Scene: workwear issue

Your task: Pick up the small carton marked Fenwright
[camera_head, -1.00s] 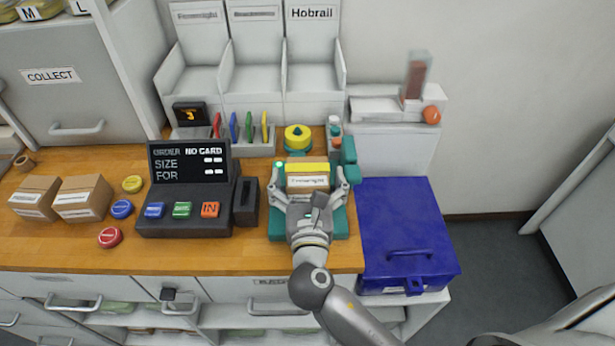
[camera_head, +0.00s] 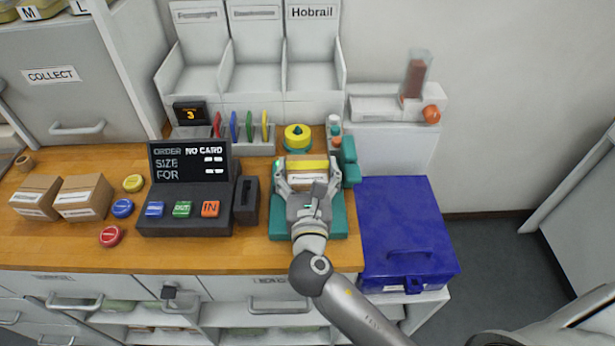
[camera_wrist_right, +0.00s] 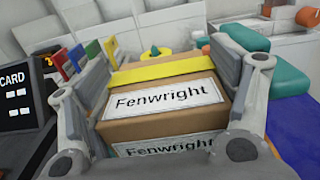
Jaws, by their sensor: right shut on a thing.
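The small carton marked Fenwright (camera_head: 307,178) is brown with a white label and a yellow band across its far part. It also shows large in the right wrist view (camera_wrist_right: 165,125), its name readable on the top and on the near face. My right gripper (camera_head: 307,182) has one finger on each side of the carton and is shut on it. The carton is over the teal stand (camera_head: 338,220) on the wooden counter; whether it touches the stand is hidden. My left gripper is not in view.
Two other cartons (camera_head: 84,198) sit at the counter's left. A dark order console (camera_head: 185,215) with coloured buttons stands left of the gripper. A yellow round thing (camera_head: 298,137) is behind the carton. A blue chest (camera_head: 405,230) stands to the right. White bins (camera_head: 255,75) rise behind.

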